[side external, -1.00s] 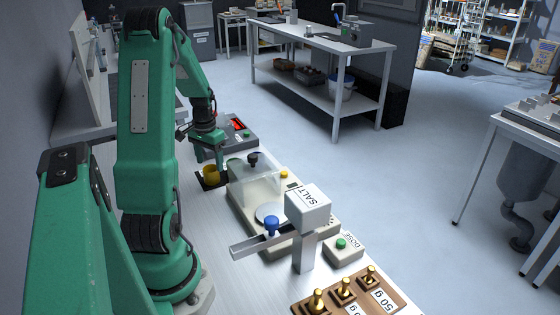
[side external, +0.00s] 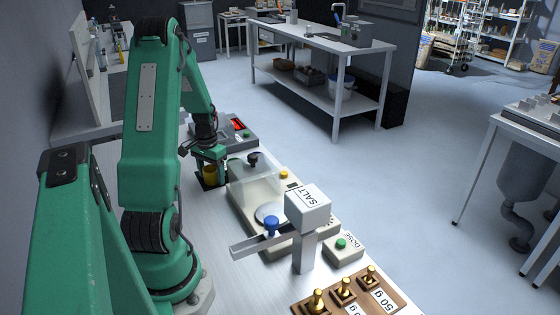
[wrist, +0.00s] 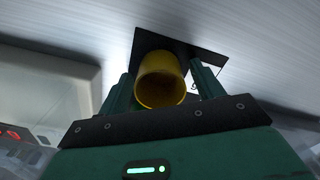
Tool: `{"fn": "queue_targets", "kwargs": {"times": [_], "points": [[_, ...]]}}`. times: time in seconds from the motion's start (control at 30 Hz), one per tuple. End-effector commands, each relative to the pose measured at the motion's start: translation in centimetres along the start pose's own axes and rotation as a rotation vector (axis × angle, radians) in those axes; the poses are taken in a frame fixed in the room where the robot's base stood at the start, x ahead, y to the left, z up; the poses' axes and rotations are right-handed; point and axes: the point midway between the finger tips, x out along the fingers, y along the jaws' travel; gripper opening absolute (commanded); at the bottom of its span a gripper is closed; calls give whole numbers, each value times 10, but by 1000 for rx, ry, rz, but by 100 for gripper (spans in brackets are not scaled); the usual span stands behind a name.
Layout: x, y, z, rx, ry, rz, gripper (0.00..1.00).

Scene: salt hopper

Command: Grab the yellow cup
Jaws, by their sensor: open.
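The yellow cup (wrist: 160,80) stands on a black square pad (wrist: 207,49) in the wrist view, its opening facing the camera. It also shows in the side view (side external: 210,172), partly hidden by my gripper. My gripper (wrist: 163,82) is open, with one green finger on each side of the cup. Whether the fingers touch the cup cannot be told. In the side view my gripper (side external: 210,170) is low over the pad.
A clear-covered scale (side external: 255,185) stands right of the cup, close to my gripper. A grey device (side external: 235,131) sits behind.

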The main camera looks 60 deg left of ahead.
Motion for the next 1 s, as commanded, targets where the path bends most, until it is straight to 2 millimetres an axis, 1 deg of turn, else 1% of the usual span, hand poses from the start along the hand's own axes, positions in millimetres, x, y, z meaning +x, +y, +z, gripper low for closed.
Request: {"fn": "queue_targets", "kwargs": {"times": [0.2,0.23,0.37,0.4,0.47,0.8,1.0], "points": [[0,0,0,0,0,0,66],[0,0,0,0,0,0,64],[0,0,0,0,0,0,39],[0,0,0,0,0,0,31],[0,0,0,0,0,0,19],[-2,0,0,0,1,0,19],[-14,0,-1,0,2,-1,19]]}}
